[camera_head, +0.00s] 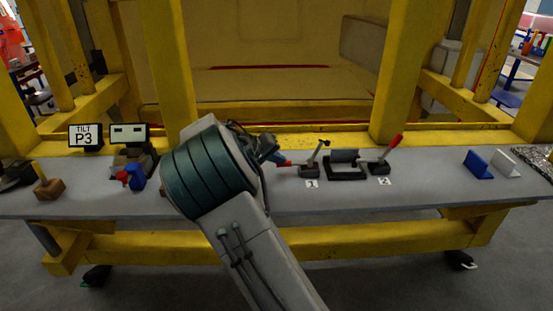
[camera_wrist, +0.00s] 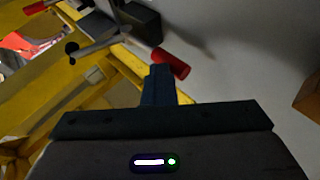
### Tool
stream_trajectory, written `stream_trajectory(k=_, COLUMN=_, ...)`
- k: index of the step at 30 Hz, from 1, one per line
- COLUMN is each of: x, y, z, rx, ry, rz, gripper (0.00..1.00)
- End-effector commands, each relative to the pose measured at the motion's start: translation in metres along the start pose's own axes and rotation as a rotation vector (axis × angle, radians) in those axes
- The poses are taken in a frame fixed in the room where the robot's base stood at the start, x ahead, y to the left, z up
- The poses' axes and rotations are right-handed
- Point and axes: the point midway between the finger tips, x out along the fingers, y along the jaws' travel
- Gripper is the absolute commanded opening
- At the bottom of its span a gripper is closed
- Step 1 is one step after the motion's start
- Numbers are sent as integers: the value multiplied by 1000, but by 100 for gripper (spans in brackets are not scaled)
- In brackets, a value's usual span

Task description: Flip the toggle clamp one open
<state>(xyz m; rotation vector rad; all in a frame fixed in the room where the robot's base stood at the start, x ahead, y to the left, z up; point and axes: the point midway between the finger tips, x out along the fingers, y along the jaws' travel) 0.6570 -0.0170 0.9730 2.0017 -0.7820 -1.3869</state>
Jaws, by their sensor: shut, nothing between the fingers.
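Toggle clamp one (camera_head: 309,168) stands on the grey bench behind the label "1" (camera_head: 312,184). Its red handle (camera_head: 284,163) lies low toward the left, and its metal arm with a black tip (camera_head: 325,143) slants up to the right. In the wrist view the red handle (camera_wrist: 170,63) is just past the fingertips, and the black tip (camera_wrist: 72,48) is farther left. My gripper (camera_head: 274,156) is shut and empty beside the handle; it also shows in the wrist view (camera_wrist: 159,72). I cannot tell whether the fingers touch the handle.
Toggle clamp two (camera_head: 379,167) stands to the right with its red handle (camera_head: 397,140) raised. A black fixture (camera_head: 346,164) sits between the clamps. Blue and white brackets (camera_head: 479,165) are at far right. Yellow frame posts (camera_head: 398,70) rise behind the bench.

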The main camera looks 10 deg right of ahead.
Motion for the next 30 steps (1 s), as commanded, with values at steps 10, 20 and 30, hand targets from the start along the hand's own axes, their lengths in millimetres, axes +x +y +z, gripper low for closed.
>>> stream_trajectory(k=10, x=-31, y=40, z=-8, rx=7, ry=-3, rz=1, gripper=0)
stream_trajectory(k=20, x=-101, y=34, z=-6, rx=4, ry=-1, rz=0, gripper=0)
stream_trajectory(k=30, x=-125, y=36, z=-6, rx=4, ry=-3, rz=2, gripper=0)
